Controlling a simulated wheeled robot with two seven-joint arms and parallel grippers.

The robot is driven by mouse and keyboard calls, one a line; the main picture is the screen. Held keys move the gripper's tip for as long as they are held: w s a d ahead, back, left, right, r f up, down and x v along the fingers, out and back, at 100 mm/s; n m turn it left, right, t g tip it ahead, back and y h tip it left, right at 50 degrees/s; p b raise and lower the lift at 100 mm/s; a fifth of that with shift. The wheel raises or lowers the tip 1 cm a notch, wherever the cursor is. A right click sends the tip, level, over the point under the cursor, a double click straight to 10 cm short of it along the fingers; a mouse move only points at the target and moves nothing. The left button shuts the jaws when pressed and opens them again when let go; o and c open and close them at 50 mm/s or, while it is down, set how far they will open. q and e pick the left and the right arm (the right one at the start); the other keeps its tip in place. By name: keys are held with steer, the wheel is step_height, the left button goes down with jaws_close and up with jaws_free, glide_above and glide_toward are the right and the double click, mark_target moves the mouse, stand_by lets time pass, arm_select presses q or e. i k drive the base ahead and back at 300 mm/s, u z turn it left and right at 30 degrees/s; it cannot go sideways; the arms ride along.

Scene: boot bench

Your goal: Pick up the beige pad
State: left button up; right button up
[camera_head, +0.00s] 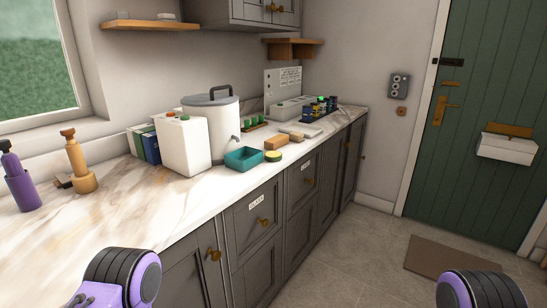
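A small beige pad (291,134) lies on the marble worktop (130,205), behind a tan block (276,142) and right of the teal tray (243,160). It is small in the head view, so its details are hard to make out. A round yellow-green sponge with a dark lower part (273,156) sits in front of the tan block, near the worktop's front edge. Only purple and black parts of my arms show at the bottom left and bottom right. Neither gripper is in view, and both arm parts are well short of the pad.
A white container (184,146) and a large lidded urn with a tap (213,120) stand behind the tray. Purple (21,184) and amber (80,165) pump bottles stand at left. Grey boxes and small dark items stand farther right. The near worktop is clear.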

mark_target(294, 136)
steer(key=z, duration=0.05)
steer(key=k, duration=0.55)
steer(key=z, duration=0.95)
steer(key=i, duration=1.3)
steer(key=z, duration=0.6)
steer(key=i, duration=1.35)
steer(key=u, duration=0.8)
steer(key=i, duration=0.8)
steer(key=u, duration=0.8)
